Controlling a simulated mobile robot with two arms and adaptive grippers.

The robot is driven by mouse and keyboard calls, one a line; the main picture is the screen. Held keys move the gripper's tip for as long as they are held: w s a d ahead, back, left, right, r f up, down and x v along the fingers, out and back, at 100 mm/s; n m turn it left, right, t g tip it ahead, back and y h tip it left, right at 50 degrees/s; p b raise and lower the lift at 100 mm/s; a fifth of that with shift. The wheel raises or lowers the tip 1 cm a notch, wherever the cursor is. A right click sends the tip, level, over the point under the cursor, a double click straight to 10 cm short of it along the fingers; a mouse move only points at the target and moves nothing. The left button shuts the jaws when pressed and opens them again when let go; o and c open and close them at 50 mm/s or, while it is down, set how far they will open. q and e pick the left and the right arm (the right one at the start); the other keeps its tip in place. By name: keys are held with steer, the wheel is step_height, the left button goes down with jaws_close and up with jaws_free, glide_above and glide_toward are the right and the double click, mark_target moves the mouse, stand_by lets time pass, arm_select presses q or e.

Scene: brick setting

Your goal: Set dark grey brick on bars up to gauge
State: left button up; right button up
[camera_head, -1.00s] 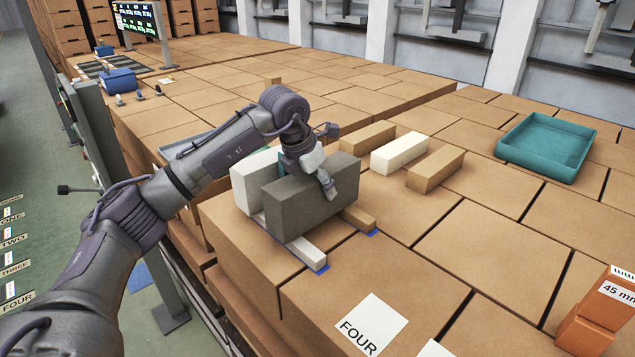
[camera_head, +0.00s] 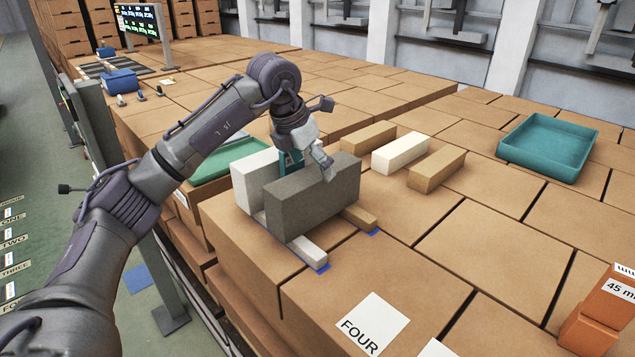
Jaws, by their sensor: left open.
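The dark grey brick (camera_head: 315,200) stands on its long edge across two bars. The white bar (camera_head: 305,251) shows under its near end and the tan bar (camera_head: 361,218) under its right end. A white block (camera_head: 249,172) stands close behind the brick at the left; any gap between them is hard to judge. A teal piece (camera_head: 290,164) shows between the block and the gripper; I cannot tell what it is. My left gripper (camera_head: 308,158) is open just above the brick's top edge, one finger over its near side. My right gripper is not in view.
Loose tan (camera_head: 368,136), white (camera_head: 400,153) and light brown (camera_head: 436,170) bars lie behind the brick. A teal tray (camera_head: 547,148) stands at the right, a green tray (camera_head: 215,170) at the left. Orange blocks (camera_head: 598,315) stand at the lower right. The right middle is clear.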

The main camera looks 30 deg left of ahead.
arm_select(q)
steer(key=b+v, duration=0.1)
steer(key=v, duration=0.5)
steer(key=shift+s+a+r, duration=0.1)
steer(key=shift+s+r, duration=0.1)
steer(key=shift+r, duration=0.15)
